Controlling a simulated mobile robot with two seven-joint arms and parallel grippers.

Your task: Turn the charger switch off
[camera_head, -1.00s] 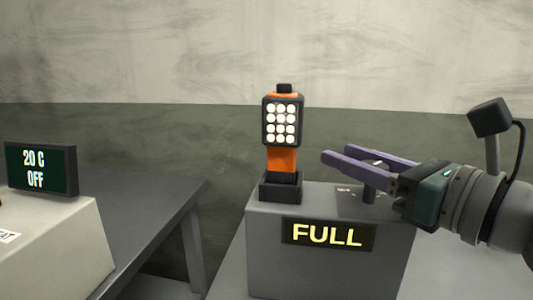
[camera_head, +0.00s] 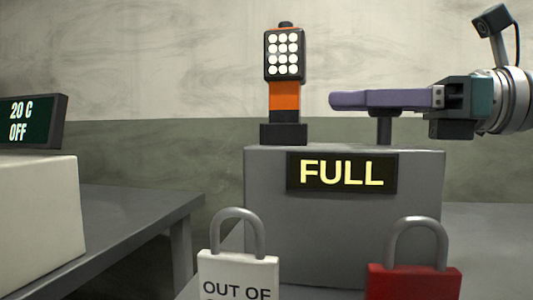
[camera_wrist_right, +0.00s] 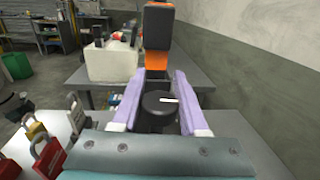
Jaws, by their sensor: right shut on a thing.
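The charger (camera_head: 270,220) is a grey box with a lit panel (camera_head: 342,173) that reads FULL. An orange and black lamp (camera_head: 285,96) stands upright in a dark dock on top, its round lights white. The charger switch is a dark round knob on a post (camera_head: 384,130) on the box's right side; its black top with a white mark shows in the right wrist view (camera_wrist_right: 157,104). My right gripper (camera_head: 335,101) is shut on the knob, one purple finger on each side, also in the right wrist view (camera_wrist_right: 160,76). My left gripper is out of view.
A white padlock tag (camera_head: 237,275) reading OUT OF and a red padlock (camera_head: 413,281) stand in front of the charger. At left, a pale box (camera_head: 35,215) carries a display (camera_head: 30,122) reading 20 C OFF. A grey table (camera_head: 130,225) lies between.

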